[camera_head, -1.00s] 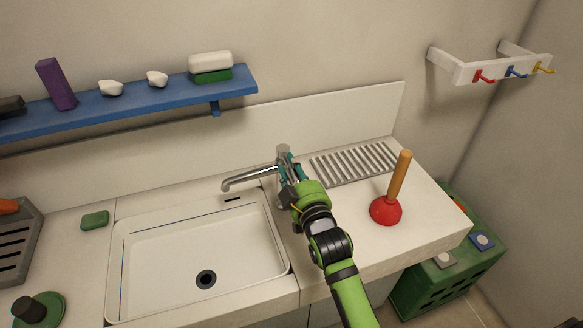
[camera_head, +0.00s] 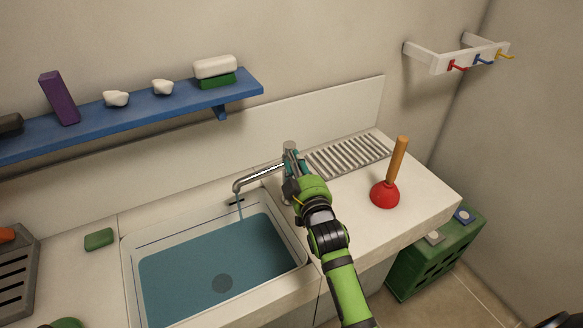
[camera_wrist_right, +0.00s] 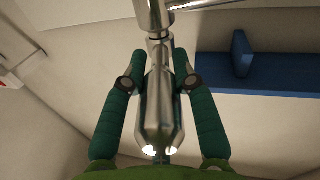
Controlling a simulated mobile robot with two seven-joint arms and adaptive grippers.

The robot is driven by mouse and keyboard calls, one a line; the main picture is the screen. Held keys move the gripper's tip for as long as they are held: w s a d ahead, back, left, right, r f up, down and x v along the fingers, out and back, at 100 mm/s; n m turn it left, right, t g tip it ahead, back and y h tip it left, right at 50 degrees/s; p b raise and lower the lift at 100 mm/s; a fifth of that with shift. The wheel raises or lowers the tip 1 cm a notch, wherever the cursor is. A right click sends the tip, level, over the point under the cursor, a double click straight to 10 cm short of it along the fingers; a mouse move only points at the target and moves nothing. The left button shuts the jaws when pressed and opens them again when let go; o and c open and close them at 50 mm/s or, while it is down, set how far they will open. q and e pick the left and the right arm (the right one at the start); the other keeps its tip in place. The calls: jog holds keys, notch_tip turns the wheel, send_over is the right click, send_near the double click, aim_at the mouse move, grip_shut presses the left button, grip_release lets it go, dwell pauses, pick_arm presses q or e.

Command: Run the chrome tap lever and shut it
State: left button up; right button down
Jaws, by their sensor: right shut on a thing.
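The chrome tap (camera_head: 262,174) stands at the back right of the white sink (camera_head: 131,285), its spout pointing left over the basin. A thin stream of water (camera_head: 240,205) runs from the spout, and blue water (camera_head: 190,265) covers the basin floor. My right gripper (camera_head: 291,163) is at the top of the tap. In the right wrist view its two teal fingers (camera_wrist_right: 158,75) lie either side of the chrome lever (camera_wrist_right: 158,110) and are shut on it. In the head view the gripper hides most of the lever.
A red plunger (camera_head: 385,194) with a wooden handle stands right of my right arm, near the metal drain grille (camera_head: 345,155). A blue shelf (camera_head: 150,109) hangs above the sink. A green sponge (camera_head: 99,239) lies left of the sink. A green crate (camera_head: 435,262) is on the floor at right.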

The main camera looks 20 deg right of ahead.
jog(key=shift+a+r, duration=0.25)
jog(key=shift+r, duration=0.1)
jog(key=c, duration=1)
grip_release()
jog(key=shift+d, duration=0.15)
jog(key=shift+o, duration=0.2)
jog(key=shift+f, duration=0.1)
jog(key=shift+s+f, duration=0.1)
pick_arm(q)
jog(key=shift+d, duration=1.05)
pick_arm(e)
jog(key=s+a, duration=0.1)
jog(key=s, duration=1)
jog(key=shift+s, duration=0.35)
